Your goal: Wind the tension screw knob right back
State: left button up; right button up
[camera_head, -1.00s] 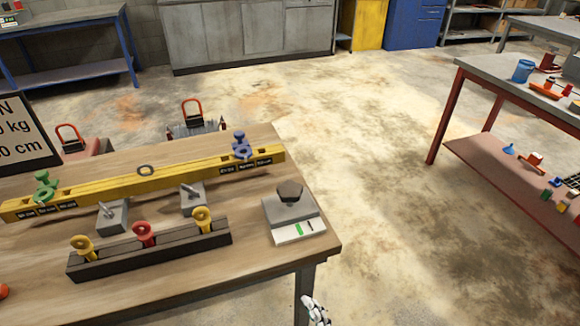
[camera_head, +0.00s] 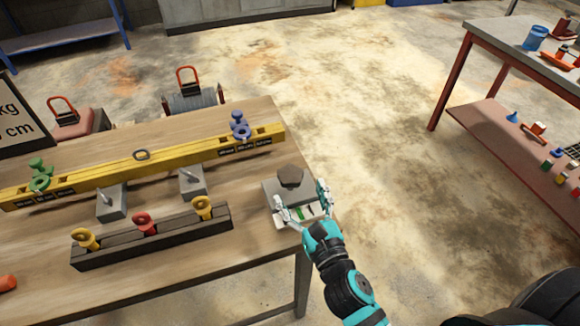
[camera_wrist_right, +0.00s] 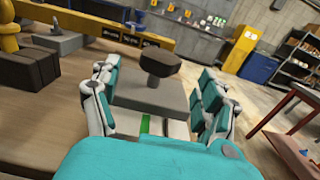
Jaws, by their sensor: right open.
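The tension screw knob (camera_head: 290,176) is a dark brown, faceted knob on a grey block (camera_head: 270,187) at the table's right corner. A pale plate with a green and a dark mark lies in front of the block. My right gripper (camera_head: 302,192) is open, its fingers on either side of the block's near part. In the right wrist view the knob (camera_wrist_right: 160,62) stands on a short stem above the block, beyond and between the open fingers (camera_wrist_right: 155,88). I cannot tell whether the fingers touch the block. My left gripper is not in view.
A yellow beam (camera_head: 110,179) with green and blue pieces lies across the wooden table (camera_head: 180,285). A dark rack (camera_head: 160,238) holds yellow and red eye screws. Grey blocks with pins stand between them. Floor right of the table is clear up to a red bench (camera_head: 469,85).

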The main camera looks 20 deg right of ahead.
aim_at(290, 175)
jog(key=w+p, duration=0.1)
jog(key=w, duration=0.5)
jog(key=shift+a, duration=0.15)
jog(key=shift+w, duration=0.45)
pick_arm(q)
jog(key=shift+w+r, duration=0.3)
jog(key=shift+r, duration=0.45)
